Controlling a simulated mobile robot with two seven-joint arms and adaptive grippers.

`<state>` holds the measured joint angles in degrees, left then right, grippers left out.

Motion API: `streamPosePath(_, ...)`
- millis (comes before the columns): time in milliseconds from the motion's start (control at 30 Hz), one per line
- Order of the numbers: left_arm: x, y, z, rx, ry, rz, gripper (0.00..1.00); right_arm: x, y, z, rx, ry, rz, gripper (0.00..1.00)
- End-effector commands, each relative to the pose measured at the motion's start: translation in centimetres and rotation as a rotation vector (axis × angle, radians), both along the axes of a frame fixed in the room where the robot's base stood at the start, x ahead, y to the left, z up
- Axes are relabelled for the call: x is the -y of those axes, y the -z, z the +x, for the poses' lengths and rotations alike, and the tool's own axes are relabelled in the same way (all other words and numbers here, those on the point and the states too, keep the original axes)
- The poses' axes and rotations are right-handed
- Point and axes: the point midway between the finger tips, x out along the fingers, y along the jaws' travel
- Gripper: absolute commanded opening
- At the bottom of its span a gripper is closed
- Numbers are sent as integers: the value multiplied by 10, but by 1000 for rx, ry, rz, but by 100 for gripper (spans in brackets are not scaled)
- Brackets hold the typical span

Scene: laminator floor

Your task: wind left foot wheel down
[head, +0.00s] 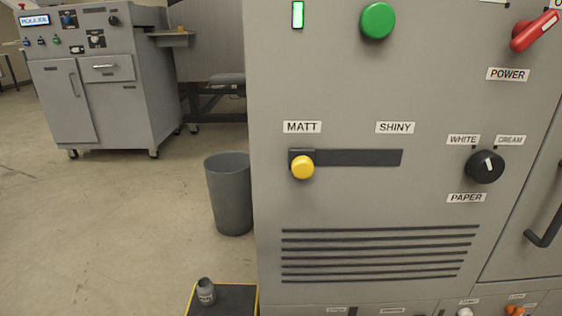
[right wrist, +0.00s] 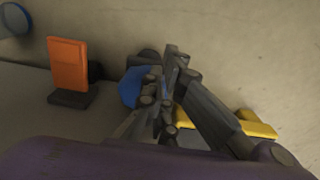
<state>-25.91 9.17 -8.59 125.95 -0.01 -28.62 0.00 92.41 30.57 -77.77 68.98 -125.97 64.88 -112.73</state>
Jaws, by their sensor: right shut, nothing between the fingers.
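No foot wheel can be made out for certain in either view. The right wrist view shows a blue faceted part (right wrist: 130,86) partly hidden behind my right gripper (right wrist: 172,62). I cannot tell whether it is a foot wheel or whether the fingers touch it. The right gripper is shut and empty, pointing up the picture. An orange plate (right wrist: 68,66) on a dark base stands to its left. The grey machine cabinet (head: 340,80) fills the right of the head view; its foot is below the frame. My left gripper is in neither view.
The cabinet carries a yellow slider knob (head: 302,167), a black paper dial (head: 485,167) and a red power handle (head: 535,31). A grey bin (head: 230,195) stands beside it. A small pot (head: 206,291) is on a yellow-edged dark mat (head: 237,299). Open floor lies left.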

Motion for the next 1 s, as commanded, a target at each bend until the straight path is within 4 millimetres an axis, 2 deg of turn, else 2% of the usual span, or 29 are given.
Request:
streamPosePath(33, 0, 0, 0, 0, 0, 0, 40, -3, 7, -9, -12, -7, 5, 0)
streamPosePath(667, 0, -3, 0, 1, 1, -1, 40, -7, 5, -19, -17, -6, 6, 0)
streamPosePath(833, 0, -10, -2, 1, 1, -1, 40, -4, -6, -17, -15, -2, 2, 0)
streamPosePath(1000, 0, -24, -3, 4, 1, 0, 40, -4, -31, -14, -9, -2, 2, 0)
